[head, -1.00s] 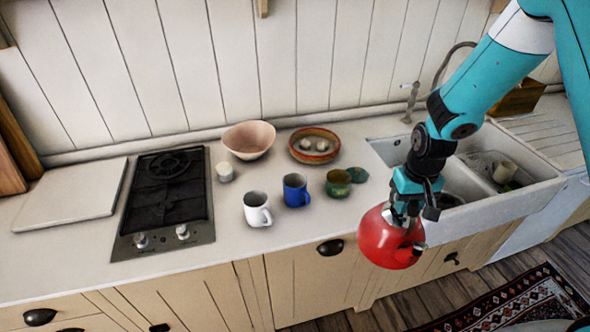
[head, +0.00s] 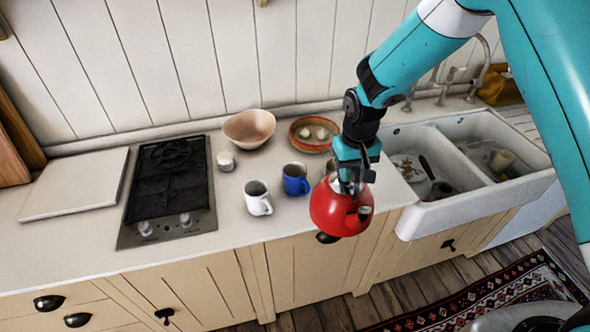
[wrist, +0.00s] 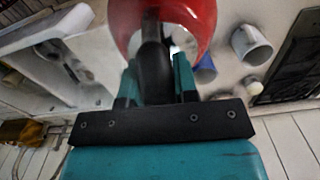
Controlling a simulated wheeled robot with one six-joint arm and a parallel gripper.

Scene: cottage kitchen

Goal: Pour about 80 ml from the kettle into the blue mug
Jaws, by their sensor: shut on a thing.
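The red kettle (head: 338,208) hangs from my gripper (head: 354,184) at the counter's front edge, to the right of the mugs. My gripper is shut on the kettle's dark handle (wrist: 152,62). In the wrist view the red body (wrist: 200,18) fills the top middle. The blue mug (head: 296,180) stands upright on the counter, left of the kettle and apart from it. In the wrist view the blue mug (wrist: 205,72) is partly hidden behind the kettle and a finger. I cannot see inside the kettle or the mug's fill level.
A white mug (head: 257,198) stands just left of the blue mug. A pink bowl (head: 249,127), a patterned dish (head: 303,145) and a small white cup (head: 226,161) stand behind. The hob (head: 166,195) is left, the double sink (head: 450,204) right.

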